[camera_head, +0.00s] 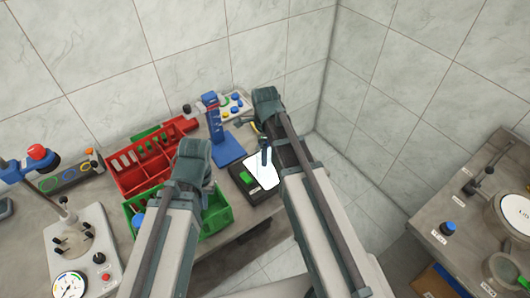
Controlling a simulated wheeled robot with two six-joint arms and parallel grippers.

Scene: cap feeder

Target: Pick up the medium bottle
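I cannot make out a bottle that is clearly the medium one. A green bin (218,219) on the left table is partly hidden behind my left arm, and a small blue thing (138,220) shows at its left side. My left gripper (208,188) hangs over the green bin, mostly hidden by its own wrist; its fingers are too small to read. My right gripper (264,155) points down over a black device with a white plate (262,176) and a green button. Its finger opening cannot be made out.
A red divided rack (148,168) and a blue stand (229,152) are near the wall. A gauge device (72,284) stands at left. The right table (432,216) holds a blue-capped item (447,228) and a scale-like round plate (516,212). A floor gap separates the tables.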

